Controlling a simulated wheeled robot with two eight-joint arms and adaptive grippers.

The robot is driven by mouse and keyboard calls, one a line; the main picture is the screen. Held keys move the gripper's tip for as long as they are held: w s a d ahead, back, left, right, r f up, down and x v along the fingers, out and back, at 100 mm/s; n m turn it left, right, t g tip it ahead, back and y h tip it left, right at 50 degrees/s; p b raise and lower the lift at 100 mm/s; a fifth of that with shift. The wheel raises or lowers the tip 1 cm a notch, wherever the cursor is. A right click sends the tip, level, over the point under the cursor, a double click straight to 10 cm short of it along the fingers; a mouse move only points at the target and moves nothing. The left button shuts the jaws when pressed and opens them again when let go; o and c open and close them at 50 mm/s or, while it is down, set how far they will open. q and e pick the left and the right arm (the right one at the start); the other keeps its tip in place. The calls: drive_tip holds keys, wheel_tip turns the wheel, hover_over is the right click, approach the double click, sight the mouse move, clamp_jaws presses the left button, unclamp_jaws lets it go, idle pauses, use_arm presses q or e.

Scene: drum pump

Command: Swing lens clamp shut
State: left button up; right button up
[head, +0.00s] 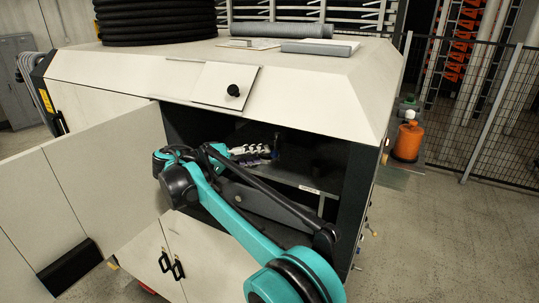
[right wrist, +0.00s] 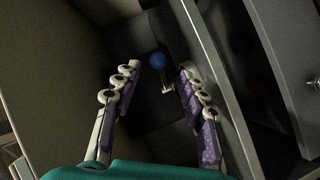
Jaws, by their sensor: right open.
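My right gripper (head: 264,153) reaches through the open front of a cream cabinet (head: 320,100) into its dark inside. In the right wrist view, the right gripper (right wrist: 156,76) is open, with its two purple-padded fingers spread apart and nothing between them. A round blue knob (right wrist: 157,60) lies beyond the fingertips, roughly between them. A small metal piece (right wrist: 167,89) shows close to the right finger. A small blue spot shows just past the fingers in the head view. I cannot tell the lens clamp's shape or position; the inside is dark. My left gripper is out of view.
An open door panel (head: 105,175) stands left of the opening. A shelf edge (head: 309,189) crosses the opening on the right. A metal wall edge (right wrist: 222,80) runs close beside the right finger. An orange container (head: 408,141) stands outside, right of the cabinet.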

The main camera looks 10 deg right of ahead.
drive_tip(key=v, duration=0.6)
drive_tip(key=shift+a, duration=0.1)
